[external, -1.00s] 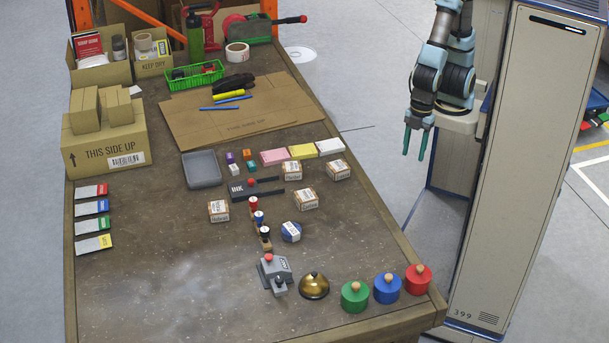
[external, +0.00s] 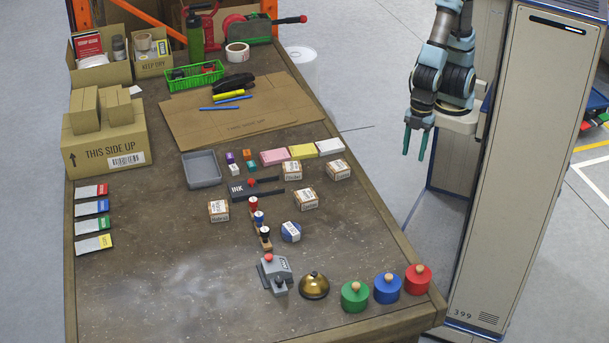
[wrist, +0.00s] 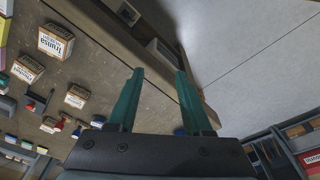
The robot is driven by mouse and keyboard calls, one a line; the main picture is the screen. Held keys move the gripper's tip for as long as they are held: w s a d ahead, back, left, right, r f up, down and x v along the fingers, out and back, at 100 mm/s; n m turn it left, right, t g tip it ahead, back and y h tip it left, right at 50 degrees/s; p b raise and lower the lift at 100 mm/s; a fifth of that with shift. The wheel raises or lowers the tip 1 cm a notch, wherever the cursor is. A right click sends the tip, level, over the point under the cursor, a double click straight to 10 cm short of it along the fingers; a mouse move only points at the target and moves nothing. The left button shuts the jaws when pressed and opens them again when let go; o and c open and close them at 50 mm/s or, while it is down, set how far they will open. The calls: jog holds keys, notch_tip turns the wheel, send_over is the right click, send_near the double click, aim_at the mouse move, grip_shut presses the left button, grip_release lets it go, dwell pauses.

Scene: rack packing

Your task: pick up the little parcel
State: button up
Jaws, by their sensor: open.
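Several small brown parcels with white printed labels sit on the workbench: one at the back right (external: 338,170), one left of it (external: 292,170), one in the middle (external: 306,199) and one further left (external: 218,211). The frames do not show which one the task means. In the wrist view, a labelled parcel (wrist: 55,41) lies at the upper left, with others below it. My gripper (external: 413,155) hangs beyond the bench's right edge, apart from all parcels. Its two green fingers (wrist: 160,72) are spread and empty.
A bell (external: 314,286) and coloured knobbed weights (external: 387,288) line the front. A large carton (external: 107,150) stands at left. The front-left bench surface is clear.

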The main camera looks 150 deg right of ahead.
jog(key=o, duration=0.8)
jog(key=m+g+p, duration=0.2)
jog(key=m+p, duration=0.1)
jog(key=m, duration=2)
send_over(338, 165)
notch_tip(338, 165, down, 3)
jog(key=shift+m, duration=0.5)
jog(key=f, duration=0.5)
jog(key=shift+s+d+p, duration=0.15)
jog(key=shift+s+p, duration=0.05)
jog(key=shift+p, duration=0.2)
jog(key=shift+w+a+f+p, duration=0.15)
jog(key=shift+f+p, duration=0.3)
jog(key=shift+f, duration=1.15)
jog(key=shift+w+a+f+p, duration=0.1)
jog(key=shift+f+p, duration=0.35)
jog(key=shift+f, duration=1.15)
